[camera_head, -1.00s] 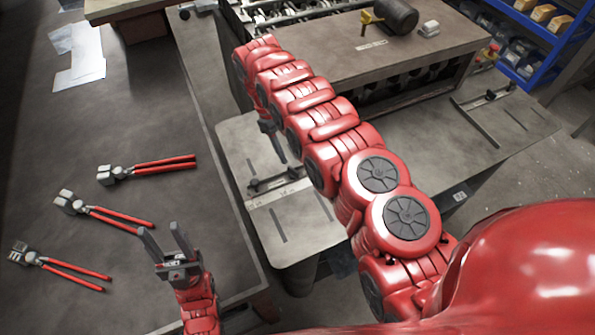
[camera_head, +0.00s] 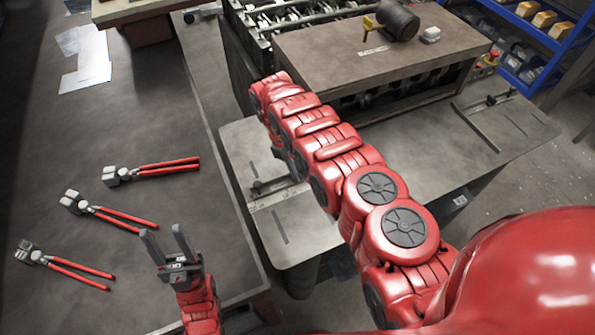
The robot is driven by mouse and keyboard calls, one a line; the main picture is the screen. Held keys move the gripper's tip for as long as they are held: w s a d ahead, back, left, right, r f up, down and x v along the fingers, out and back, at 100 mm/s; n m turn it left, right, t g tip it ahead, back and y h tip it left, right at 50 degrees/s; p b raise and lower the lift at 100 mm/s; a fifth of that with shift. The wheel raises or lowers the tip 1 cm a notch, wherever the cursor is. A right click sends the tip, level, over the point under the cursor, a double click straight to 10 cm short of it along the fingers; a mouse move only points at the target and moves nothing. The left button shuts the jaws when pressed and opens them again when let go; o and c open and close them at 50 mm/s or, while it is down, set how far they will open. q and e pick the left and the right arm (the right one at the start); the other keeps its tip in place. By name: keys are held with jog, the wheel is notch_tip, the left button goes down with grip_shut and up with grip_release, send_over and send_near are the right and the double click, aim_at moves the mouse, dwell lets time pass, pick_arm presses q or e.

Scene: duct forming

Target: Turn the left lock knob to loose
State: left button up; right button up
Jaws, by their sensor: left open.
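A dark fence bar with a small black lock knob (camera_head: 257,187) lies on the left side wing of the grey machine table (camera_head: 312,232). The knob is small, and its setting cannot be made out. My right arm reaches over this wing from the lower right. Only a small dark part of my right gripper (camera_head: 276,152) shows under the arm, close to the fence's far side; its fingers are mostly hidden. I cannot tell whether it touches anything. My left gripper (camera_head: 166,245) is open and empty, fingers pointing up in the picture, above the dark workbench's near right part.
Several red-handled pliers (camera_head: 150,172) lie on the workbench (camera_head: 100,250) at left. A second fence (camera_head: 478,122) is on the table's right wing. A mallet (camera_head: 396,22) lies on the machine's top. Blue shelving (camera_head: 535,30) stands at the back right.

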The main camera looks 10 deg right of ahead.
jog(key=shift+n, duration=0.3)
grip_shut()
jog(key=n+t+h+b, duration=0.1)
jog(key=n+b, duration=0.1)
jog(key=n, duration=0.1)
jog(key=shift+d+f+b, duration=0.1)
jog(key=shift+d+b, duration=0.05)
jog(key=shift+b, duration=0.15)
jog(key=shift+w+n+t+b, duration=0.1)
jog(key=shift+n+t+b, duration=0.4)
jog(key=shift+n, duration=1)
jog(key=shift+h, duration=0.3)
jog(key=shift+w+n+t, duration=0.1)
jog(key=shift+n+t, duration=0.2)
jog(key=o, duration=0.7)
grip_release()
jog(key=shift+r, duration=0.2)
